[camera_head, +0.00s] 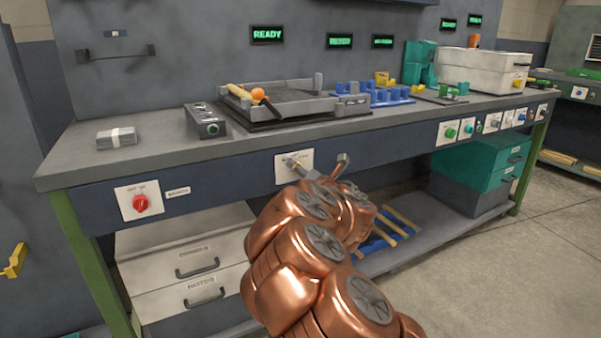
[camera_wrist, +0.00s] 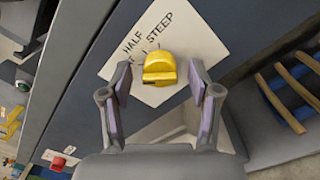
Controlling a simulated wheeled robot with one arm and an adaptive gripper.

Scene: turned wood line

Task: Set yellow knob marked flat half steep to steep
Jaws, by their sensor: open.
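The yellow knob (camera_wrist: 160,68) sits on a white plate (camera_wrist: 193,45) on the bench's front panel. I cannot tell surely which mark the knob points at. My gripper (camera_wrist: 160,76) is open, with one finger on each side of the knob and visible gaps between. In the head view my gripper (camera_head: 322,166) is in front of the plate (camera_head: 308,158) and partly covers it; the knob there is small and hard to make out.
A red knob (camera_head: 141,203) on its own plate is at the left of the panel. More controls (camera_head: 467,129) line the right. The bench top (camera_head: 160,128) above holds a tray, a green-button box (camera_head: 207,120) and blue parts. Drawers (camera_head: 190,262) and a lower shelf are below.

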